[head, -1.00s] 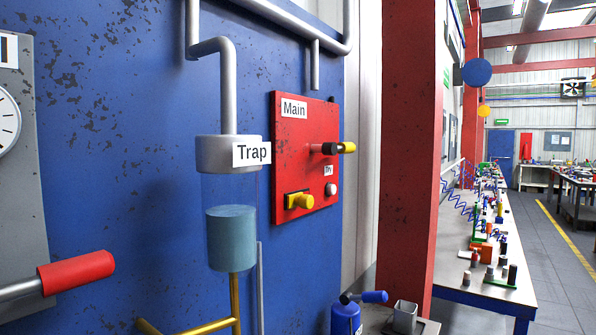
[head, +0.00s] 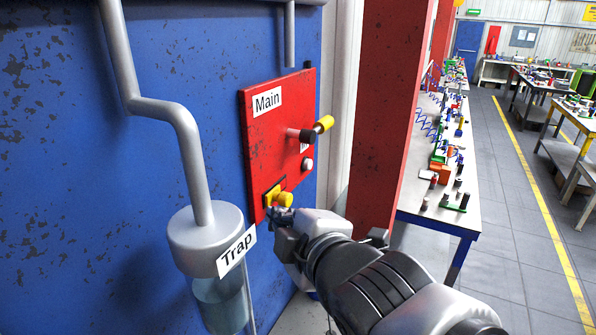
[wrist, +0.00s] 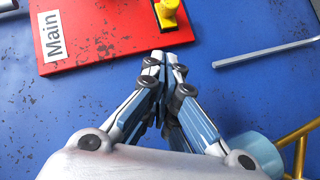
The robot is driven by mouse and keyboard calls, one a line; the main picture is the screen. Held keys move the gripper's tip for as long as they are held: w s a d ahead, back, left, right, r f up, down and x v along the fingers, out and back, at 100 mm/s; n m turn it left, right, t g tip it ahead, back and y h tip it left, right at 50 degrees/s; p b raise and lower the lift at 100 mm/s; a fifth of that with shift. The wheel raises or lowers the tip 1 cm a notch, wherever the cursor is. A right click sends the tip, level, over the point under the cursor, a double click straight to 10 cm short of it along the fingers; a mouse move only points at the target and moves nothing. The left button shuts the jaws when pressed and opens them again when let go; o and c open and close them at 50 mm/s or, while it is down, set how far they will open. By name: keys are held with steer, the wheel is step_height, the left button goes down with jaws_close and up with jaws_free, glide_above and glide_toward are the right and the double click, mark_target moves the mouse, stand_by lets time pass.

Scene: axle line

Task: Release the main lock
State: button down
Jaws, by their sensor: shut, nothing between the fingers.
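The red Main panel (head: 262,150) is fixed on the blue wall. The yellow lock (head: 280,198) sits low on it, and the same yellow part shows at the top edge of the wrist view (wrist: 171,10). A lever with a black collar and a yellow end (head: 323,124) sticks out above it, with a pale round button (head: 308,164) below the lever. My gripper (head: 278,213) is shut and empty just below the lock. In the wrist view its closed fingertips (wrist: 164,56) overlap the panel's lower edge, a short way from the lock. Contact cannot be told.
The grey trap cup (head: 205,240) with its bent pipe stands left of my gripper. A red column (head: 385,110) rises on the right, before a long bench (head: 410,195) full of parts. A grey rod (wrist: 265,53) shows right of the panel in the wrist view.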

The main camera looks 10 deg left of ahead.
steer(key=shift+s+d, duration=0.1)
steer(key=shift+f, duration=0.1)
steer(key=p, duration=0.1)
glide_toward(270, 197)
steer(key=x, duration=0.4)
steer(key=shift+s+a+r, duration=0.2)
steer(key=shift+a, duration=0.15)
steer(key=shift+w+d+f+p, duration=0.15)
steer(key=shift+w+f+p, duration=0.2)
steer(key=shift+w, duration=0.15)
